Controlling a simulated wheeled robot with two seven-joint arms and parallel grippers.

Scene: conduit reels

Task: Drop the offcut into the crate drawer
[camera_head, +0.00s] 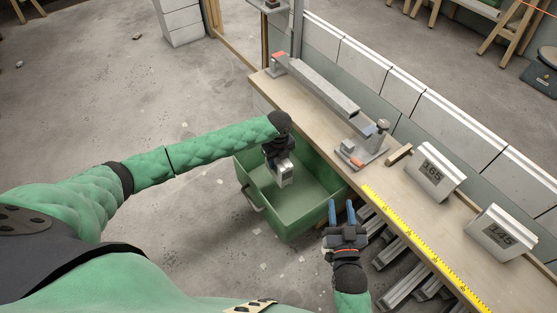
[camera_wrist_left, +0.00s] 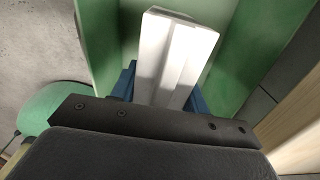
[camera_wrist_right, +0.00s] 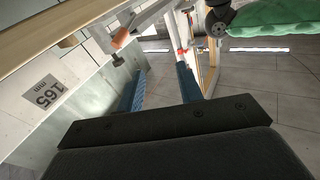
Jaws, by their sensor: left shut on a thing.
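The offcut (camera_head: 285,175) is a short pale grey-white piece of channel. My left gripper (camera_head: 281,160) is shut on it and holds it over the open green crate drawer (camera_head: 295,225). In the left wrist view the offcut (camera_wrist_left: 174,58) stands out between the blue fingers, with green drawer walls around it. I cannot tell whether it touches the drawer floor. The visible drawer floor is bare. My right gripper (camera_head: 342,212) is open and empty, with its blue fingers apart, near the front edge of the bench.
A wooden bench (camera_head: 408,200) runs along the drawer's right side, with a yellow tape measure (camera_head: 420,245) on its edge. A long grey conduit (camera_head: 325,87) lies on it. Blocks marked 165 (camera_head: 435,172) and 145 (camera_head: 500,233) stand there. Grey lengths (camera_head: 400,285) lie below.

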